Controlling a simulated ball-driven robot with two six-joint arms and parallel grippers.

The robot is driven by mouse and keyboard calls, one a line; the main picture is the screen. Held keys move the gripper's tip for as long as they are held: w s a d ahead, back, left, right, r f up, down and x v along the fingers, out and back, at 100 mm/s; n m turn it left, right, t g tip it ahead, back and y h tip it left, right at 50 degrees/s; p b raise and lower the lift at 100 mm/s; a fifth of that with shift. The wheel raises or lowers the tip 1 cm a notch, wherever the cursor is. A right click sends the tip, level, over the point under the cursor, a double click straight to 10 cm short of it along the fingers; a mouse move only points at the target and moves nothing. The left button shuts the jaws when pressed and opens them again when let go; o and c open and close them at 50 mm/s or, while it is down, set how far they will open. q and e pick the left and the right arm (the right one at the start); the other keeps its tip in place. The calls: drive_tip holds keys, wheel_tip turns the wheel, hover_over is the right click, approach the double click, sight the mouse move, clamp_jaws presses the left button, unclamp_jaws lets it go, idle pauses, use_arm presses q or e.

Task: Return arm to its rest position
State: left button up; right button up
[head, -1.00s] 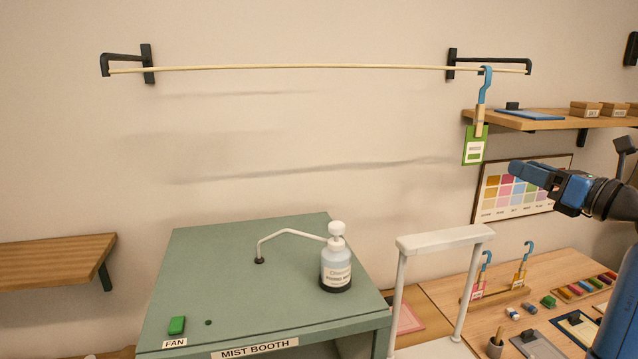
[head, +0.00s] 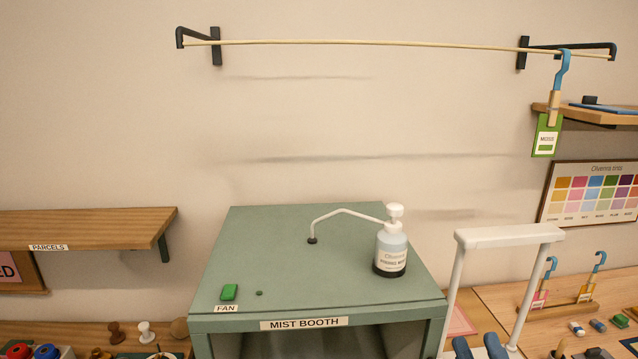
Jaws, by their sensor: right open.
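My right gripper (head: 478,346) shows only as two blue fingers at the bottom edge, right of the mist booth and below the white frame's top bar. The fingers are apart with nothing visible between them. The rest of my right arm is out of the picture. My left gripper is not in view.
The mist booth (head: 240,252) stands in the middle with a pump bottle (head: 390,252) on top. A white frame (head: 510,236) rises beside it. A green tag (head: 546,137) hangs from the rod (head: 380,42) by a blue hook (head: 562,70). Shelves (head: 90,228) flank the wall.

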drive_tip(key=s+a+f+m+g+h+b, duration=0.1)
drive_tip(key=s+f+m+g+h, duration=0.1)
drive_tip(key=s+f+m, duration=0.4)
drive_tip(key=s+a+f+m+g+h+b, duration=0.1)
drive_tip(key=s+a+f+m+g+h, duration=0.1)
drive_tip(key=s+f+m+h, duration=0.3)
drive_tip(key=s+a+f+m+g+h+b, duration=0.1)
drive_tip(key=s+f+m+h, duration=0.3)
drive_tip(key=f, duration=1)
drive_tip(key=s+m+g, duration=0.1)
drive_tip(key=s+m, duration=0.2)
drive_tip(key=m, duration=0.2)
drive_tip(key=shift+s+a+m+g, duration=0.25)
drive_tip(key=shift+s+m+g, duration=0.05)
drive_tip(key=shift+s+m, duration=0.1)
